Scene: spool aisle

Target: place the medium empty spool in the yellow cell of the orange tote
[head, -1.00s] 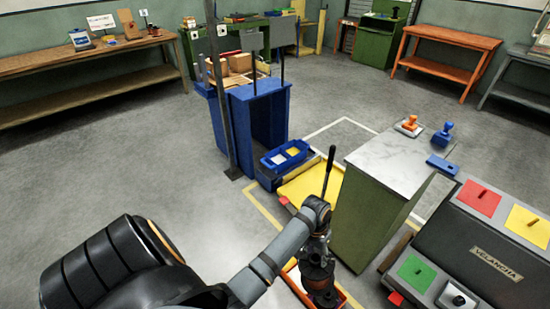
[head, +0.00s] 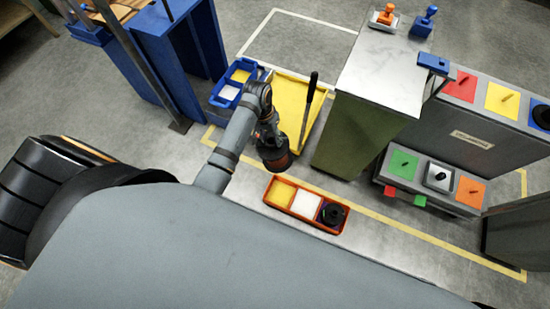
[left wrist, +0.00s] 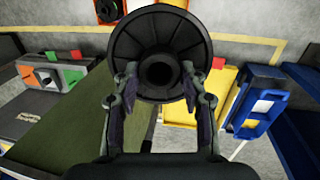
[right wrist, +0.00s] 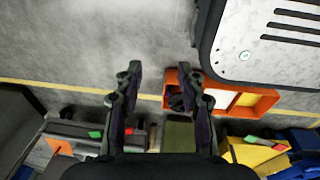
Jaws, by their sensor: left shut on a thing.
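My left gripper (head: 268,134) is shut on a dark spool (head: 275,159), held above the floor just beyond the orange tote. In the left wrist view the spool (left wrist: 160,38) shows its round black flange and central hole between the fingers; an orange-red edge shows behind it. The orange tote (head: 268,203) lies below, with a yellow cell (head: 283,192) at left, a white cell (head: 306,204) in the middle and a black spool (head: 332,213) in the right cell. The yellow cell looks empty. My right gripper (right wrist: 160,78) is open and empty; the tote (right wrist: 266,105) shows behind it.
A green cabinet (head: 353,130) with a pale top stands beyond the tote. A yellow platform (head: 292,100) with an upright black handle and a blue tote (head: 214,98) are behind the left gripper. A grey rack (head: 437,195) with coloured squares is at right. Floor around the tote is clear.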

